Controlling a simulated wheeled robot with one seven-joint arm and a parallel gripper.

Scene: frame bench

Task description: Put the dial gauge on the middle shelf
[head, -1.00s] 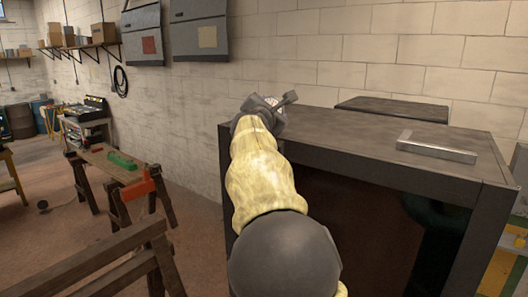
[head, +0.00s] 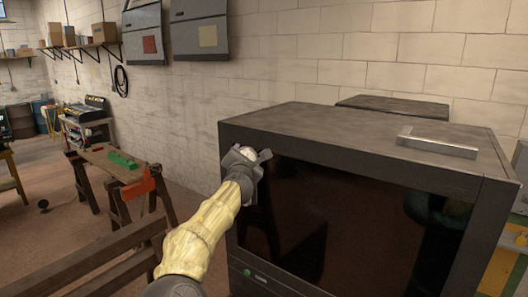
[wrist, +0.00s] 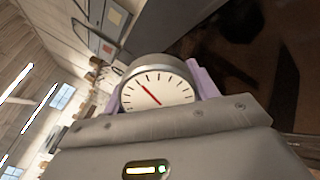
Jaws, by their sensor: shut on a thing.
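The dial gauge (wrist: 158,90) has a round white face with a red needle and dark tick marks. It sits between the lilac fingers of my gripper (head: 249,156), which is shut on it. In the head view the gauge (head: 247,152) is a small pale disc at the gripper's end. The gripper is at the upper left of the dark cabinet's front (head: 232,150), below its top edge. The cabinet's inside is very dark, and I cannot make out a middle shelf in it.
A metal angle piece (head: 438,147) lies on the cabinet's top. Another dark top (head: 392,106) shows behind it. To the left are wooden trestles (head: 100,248), one bearing a green object (head: 122,160) and a red-orange clamp (head: 139,184). Open floor lies between them and the cabinet.

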